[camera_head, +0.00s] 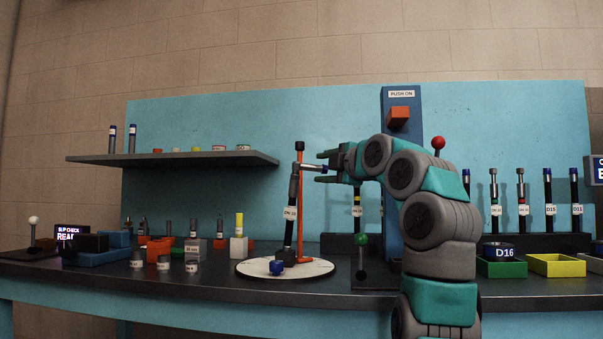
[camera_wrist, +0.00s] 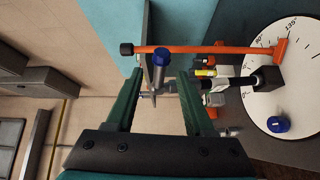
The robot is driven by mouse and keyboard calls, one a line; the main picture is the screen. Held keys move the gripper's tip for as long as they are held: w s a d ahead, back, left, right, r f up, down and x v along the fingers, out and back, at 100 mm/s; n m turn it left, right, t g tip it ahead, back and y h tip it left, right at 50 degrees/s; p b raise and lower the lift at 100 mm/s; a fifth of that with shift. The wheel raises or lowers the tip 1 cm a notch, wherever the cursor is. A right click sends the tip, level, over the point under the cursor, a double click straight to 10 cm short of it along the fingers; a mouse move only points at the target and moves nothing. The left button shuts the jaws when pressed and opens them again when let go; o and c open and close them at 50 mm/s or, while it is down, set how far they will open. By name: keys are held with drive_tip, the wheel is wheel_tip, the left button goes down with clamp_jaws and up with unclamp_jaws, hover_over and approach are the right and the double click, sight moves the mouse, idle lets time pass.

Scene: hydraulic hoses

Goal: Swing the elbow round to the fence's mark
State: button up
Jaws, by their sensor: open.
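A hose (camera_head: 290,212) with a white label stands nearly upright on a round white dial (camera_head: 250,269). A grey metal elbow (camera_head: 295,180) tops it, its arm pointing right toward my gripper (camera_head: 319,168). The gripper is open, fingers pointing left. In the wrist view, the elbow's blue-capped end (camera_wrist: 161,59) shows between the open fingertips (camera_wrist: 160,75), with gaps on both sides; I cannot tell its depth. An orange fence (camera_head: 301,205) rises from the dial just right of the hose. In the wrist view, the fence (camera_wrist: 220,49) meets the dial (camera_wrist: 259,108) near the 135° marking.
A blue knob (camera_head: 277,267) sits at the dial's front. A blue press column (camera_head: 395,215) and a green-knobbed lever (camera_head: 361,242) stand right of the dial. Small fittings (camera_head: 164,262) stand to the left. A shelf (camera_head: 180,159) projects from the back panel. Yellow (camera_head: 556,266) and green trays lie right.

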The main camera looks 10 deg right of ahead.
drive_tip(key=p+x, duration=0.2)
drive_tip(key=x, duration=0.5)
drive_tip(key=shift+w, duration=0.1)
idle(0.4)
clamp_jaws()
